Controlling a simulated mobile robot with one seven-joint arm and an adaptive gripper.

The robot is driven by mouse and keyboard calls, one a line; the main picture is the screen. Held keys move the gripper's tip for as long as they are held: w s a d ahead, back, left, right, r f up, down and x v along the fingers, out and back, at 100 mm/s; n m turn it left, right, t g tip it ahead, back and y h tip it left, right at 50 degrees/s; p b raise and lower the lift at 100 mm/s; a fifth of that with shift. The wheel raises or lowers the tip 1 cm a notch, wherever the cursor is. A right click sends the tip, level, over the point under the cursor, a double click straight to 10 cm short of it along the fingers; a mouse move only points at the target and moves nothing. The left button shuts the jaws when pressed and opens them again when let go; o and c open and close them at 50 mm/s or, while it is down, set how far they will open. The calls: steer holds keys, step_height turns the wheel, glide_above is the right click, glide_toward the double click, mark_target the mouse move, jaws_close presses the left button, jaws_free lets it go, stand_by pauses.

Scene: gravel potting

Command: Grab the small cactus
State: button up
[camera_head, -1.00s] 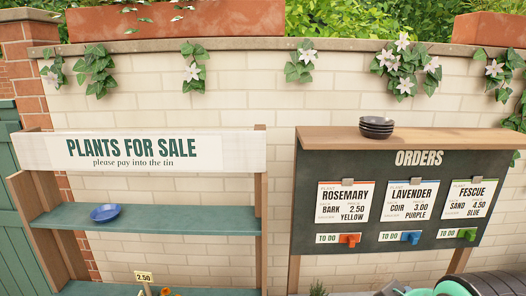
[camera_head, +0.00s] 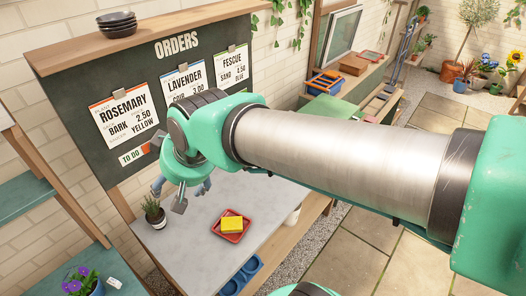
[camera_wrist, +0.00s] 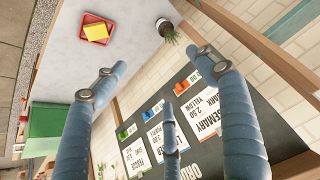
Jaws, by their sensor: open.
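A small spiky green plant in a grey pot, which looks like the small cactus (camera_head: 153,212), stands upright at the left end of the pale worktop (camera_head: 190,250). In the wrist view the same potted plant (camera_wrist: 167,30) is near the top centre, beyond my fingertips. My gripper (camera_head: 182,192) hangs above the worktop, beside and a little to the right of the plant, apart from it. In the wrist view my blue-wrapped fingers (camera_wrist: 145,76) are spread wide with nothing between them.
A red tray (camera_head: 246,236) with a yellow sponge-like block (camera_head: 232,224) lies right of the plant. The orders board (camera_head: 150,95) rises behind the worktop. A purple-flowered pot (camera_head: 97,287) stands on a shelf at lower left.

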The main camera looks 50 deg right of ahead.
steer(key=w+d+f+m+t, duration=0.1)
steer(key=w+d+f, duration=0.15)
steer(key=w, duration=0.35)
steer(key=w+d+f+m+h+p, duration=0.1)
steer(key=w+d, duration=0.3)
steer(key=w, duration=0.2)
steer(key=w+d+f+m+t, duration=0.1)
steer(key=w+d+f, duration=0.1)
steer(key=w+d, duration=0.3)
steer(key=w+d+f+m+h+p, duration=0.2)
steer(key=w+d+f+m+h, duration=0.1)
steer(key=w+d+f, duration=0.8)
steer(key=s+d+f+m+h, duration=0.2)
steer(key=s+d+f+h, duration=0.15)
steer(key=d+f, duration=0.95)
steer(key=s+d+f+m+g+h+p, duration=0.1)
steer(key=s+d+f+h, duration=0.3)
steer(key=s+d+f, duration=0.4)
steer(key=d+f+m+p, duration=0.1)
steer(key=d, duration=0.2)
steer(key=shift+d+f, duration=0.35)
steer(key=shift+d, duration=0.05)
steer(key=shift+w+d+m, duration=0.1)
steer(key=shift+w+m, duration=0.05)
steer(key=shift+m, duration=0.15)
steer(key=shift+x, duration=4.15)
steer(key=shift+f, duration=0.15)
